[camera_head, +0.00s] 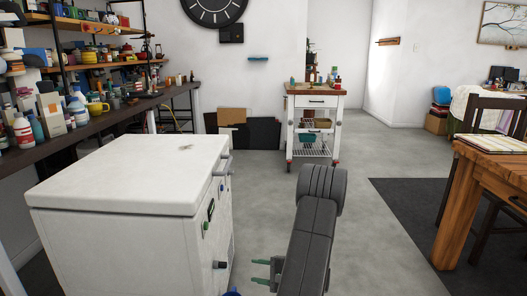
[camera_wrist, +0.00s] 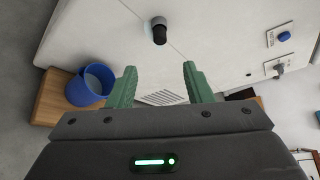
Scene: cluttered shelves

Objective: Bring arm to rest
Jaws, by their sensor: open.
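My gripper (camera_wrist: 158,87) shows in the wrist view with two green fingers spread apart and nothing between them. In the head view, my gripper (camera_head: 264,272) shows at the bottom, left of my dark arm, its green fingers pointing left toward the white chest freezer (camera_head: 128,172). In the wrist view the freezer's side (camera_wrist: 205,40) fills the area beyond the fingers, with a dark round knob and a vent grille. I cannot tell the exact gap between the fingertips and the freezer.
A blue bucket (camera_wrist: 90,86) stands on a wooden surface (camera_wrist: 52,96) near the freezer. A cluttered shelf counter (camera_head: 100,122) is at left, a white trolley (camera_head: 313,122) ahead, and a wooden table (camera_head: 485,170) at right. Grey floor (camera_head: 375,155) between them is clear.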

